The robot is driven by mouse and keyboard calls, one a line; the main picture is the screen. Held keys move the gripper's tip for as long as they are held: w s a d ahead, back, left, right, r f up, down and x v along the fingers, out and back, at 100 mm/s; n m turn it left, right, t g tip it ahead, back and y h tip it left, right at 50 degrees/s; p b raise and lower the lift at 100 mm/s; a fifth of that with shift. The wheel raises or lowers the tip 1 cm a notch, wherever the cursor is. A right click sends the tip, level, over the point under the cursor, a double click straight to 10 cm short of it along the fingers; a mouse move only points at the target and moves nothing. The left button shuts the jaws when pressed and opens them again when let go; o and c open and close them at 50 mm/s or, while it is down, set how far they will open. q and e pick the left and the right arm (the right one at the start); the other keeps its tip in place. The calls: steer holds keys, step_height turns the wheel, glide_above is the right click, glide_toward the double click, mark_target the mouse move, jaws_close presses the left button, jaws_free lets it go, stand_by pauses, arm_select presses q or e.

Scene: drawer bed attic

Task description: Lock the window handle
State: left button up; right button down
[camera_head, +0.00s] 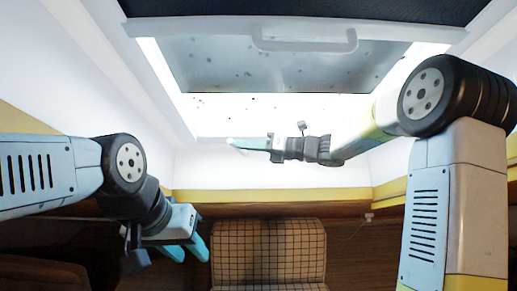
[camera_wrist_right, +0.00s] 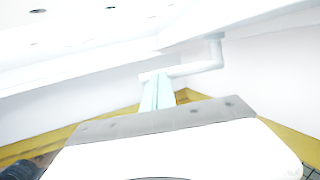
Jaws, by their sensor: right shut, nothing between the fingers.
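The window (camera_head: 290,68) is a speckled grey pane in a white frame at the top of the head view. A pale U-shaped bar (camera_head: 305,43) shows near its top. In the right wrist view a white, bent handle (camera_wrist_right: 195,68) lies just beyond my fingertips. My right gripper (camera_head: 236,145) is shut and empty, pointing left below the window; its pale teal fingers also show in the wrist view (camera_wrist_right: 157,88). Their tips overlap the handle's left end, but I cannot tell if they touch. My left gripper (camera_head: 186,249) is open and empty at the lower left, away from the window.
White sloping walls (camera_head: 90,80) flank the window, with yellow trim (camera_head: 270,195) below. A chequered cushioned seat (camera_head: 268,250) stands at the bottom centre among brown wood. The air between my two grippers looks free.

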mark_target(233, 145)
steer(key=a+m+t+h, duration=0.2)
steer(key=a+t+h, duration=0.2)
steer(key=shift+a+f+m+h, duration=0.1)
steer(key=shift+a+m+h, duration=0.1)
steer(key=shift+m+h, duration=0.15)
steer(key=f+x, duration=0.1)
steer(key=x, duration=0.7)
steer(key=shift+f+t+h, duration=0.3)
steer(key=shift+h, duration=0.05)
steer(key=shift+f+m, duration=0.1)
steer(key=shift+m, duration=0.15)
